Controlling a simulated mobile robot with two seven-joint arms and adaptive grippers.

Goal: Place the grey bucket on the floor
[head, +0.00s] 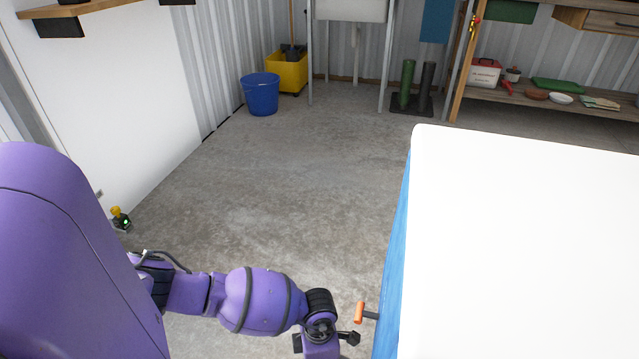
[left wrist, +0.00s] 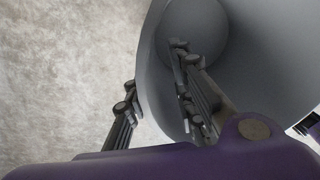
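The grey bucket (left wrist: 270,80) fills the right half of the left wrist view, and its open mouth faces the camera. My left gripper (left wrist: 155,68) is at its rim, with one finger outside the wall and the other inside; it looks shut on the rim. In the head view my left arm reaches low across the floor (head: 270,200), and the bucket and fingers are below the picture. In the left wrist view the floor (left wrist: 60,70) shows beside the bucket; the gap beneath it cannot be judged. My right gripper is in neither view.
A white-topped table (head: 530,240) with blue sides stands at right, with an orange-ended object (head: 360,312) by its side. A blue bucket (head: 260,94) and yellow mop bucket (head: 287,72) stand at the back. A small device (head: 121,219) lies at left. The middle floor is clear.

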